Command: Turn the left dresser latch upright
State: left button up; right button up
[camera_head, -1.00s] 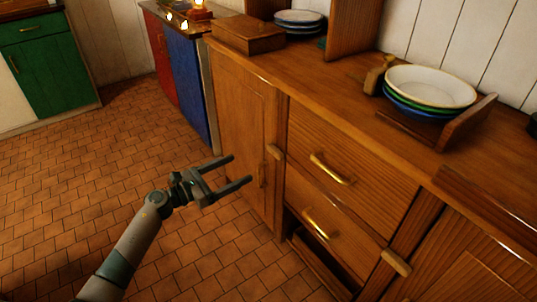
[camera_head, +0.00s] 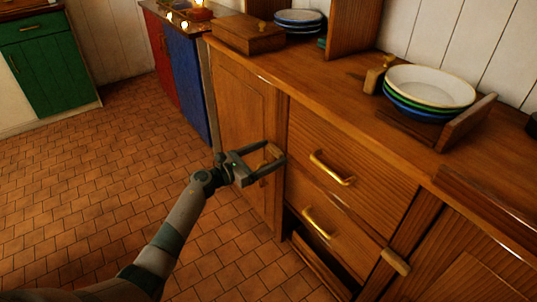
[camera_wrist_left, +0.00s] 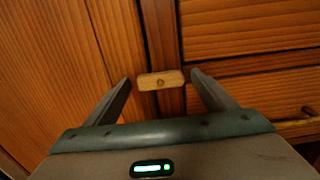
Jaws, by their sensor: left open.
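The left dresser latch (camera_wrist_left: 161,80) is a small pale wooden bar with a round pin in its middle. In the left wrist view it lies level, across the upright between the cupboard door (camera_wrist_left: 55,60) and the drawers. My left gripper (camera_wrist_left: 161,76) is open, with one finger on each side of the latch and a gap at both ends. In the head view the left gripper (camera_head: 275,152) reaches the dresser at the door's right edge and partly hides the latch. My right gripper is not in view.
Brass-handled drawers (camera_head: 350,160) are right of the latch. A second wooden latch (camera_head: 396,262) sits lower right. The dresser top holds stacked bowls (camera_head: 430,88), plates (camera_head: 298,18) and a wooden box (camera_head: 248,34). The tiled floor (camera_head: 95,190) at left is clear.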

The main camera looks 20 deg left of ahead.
pick_arm(q)
jog(key=c, duration=1.1)
jog(key=shift+o, duration=0.2)
